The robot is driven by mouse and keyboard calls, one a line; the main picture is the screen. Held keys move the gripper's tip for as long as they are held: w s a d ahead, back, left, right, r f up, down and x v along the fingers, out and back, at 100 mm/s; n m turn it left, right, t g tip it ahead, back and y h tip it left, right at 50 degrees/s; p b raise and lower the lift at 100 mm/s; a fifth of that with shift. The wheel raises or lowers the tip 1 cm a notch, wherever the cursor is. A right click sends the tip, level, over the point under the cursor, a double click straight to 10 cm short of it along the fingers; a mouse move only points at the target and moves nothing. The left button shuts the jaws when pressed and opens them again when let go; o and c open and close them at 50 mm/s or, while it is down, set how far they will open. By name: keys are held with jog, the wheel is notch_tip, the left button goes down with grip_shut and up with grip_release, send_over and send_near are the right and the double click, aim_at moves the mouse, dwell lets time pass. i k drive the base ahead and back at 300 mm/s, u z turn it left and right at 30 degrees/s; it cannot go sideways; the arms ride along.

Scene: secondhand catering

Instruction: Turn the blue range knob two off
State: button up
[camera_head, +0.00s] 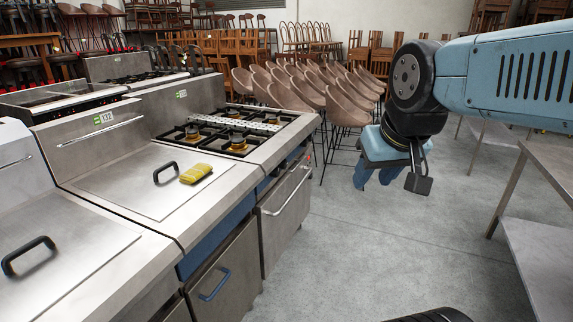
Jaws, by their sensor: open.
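The range (262,154) with black burner grates stands left of centre, its front facing right. A narrow blue strip (264,187) shows on its front edge, above a steel oven door with a bar handle. The blue knobs are too small and too steeply angled to make out, so I cannot tell knob two or its setting. My gripper (374,180) hangs from my blue arm right of centre, fingers pointing down. It is open and empty, over the aisle and apart from the range front.
A steel-lidded unit (130,190) with a yellow sponge (196,173) on it stands nearer than the range. Stacked brown chairs (345,105) fill the space behind. A steel table (545,240) stands at right. The grey floor between is clear.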

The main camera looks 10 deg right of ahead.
aim_at(283, 166)
jog(key=z, duration=0.05)
jog(key=i, duration=0.9)
jog(key=u, duration=0.1)
